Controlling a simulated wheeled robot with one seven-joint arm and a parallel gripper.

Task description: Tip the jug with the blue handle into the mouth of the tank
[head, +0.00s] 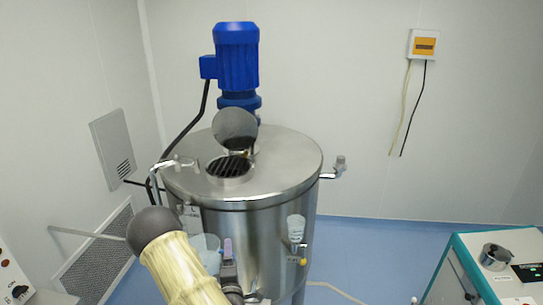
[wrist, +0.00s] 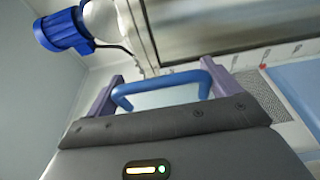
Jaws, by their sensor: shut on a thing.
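The steel tank (head: 258,240) stands in the middle of the head view. Its round mouth (head: 230,167), with a dark grate inside, is uncovered, and its round lid (head: 235,124) stands raised behind it. My gripper (head: 228,250) is in front of the tank's left side, below the rim. In the wrist view its two purple fingers (wrist: 163,74) are shut on the blue handle (wrist: 160,84). The translucent jug (head: 206,243) shows just left of my gripper in the head view, partly hidden by my arm. Its contents and exact tilt cannot be told.
A blue motor (head: 237,60) rises from the tank top behind the lid. A pipe fitting (head: 177,163) and a valve (head: 338,165) stick out at the rim's sides.

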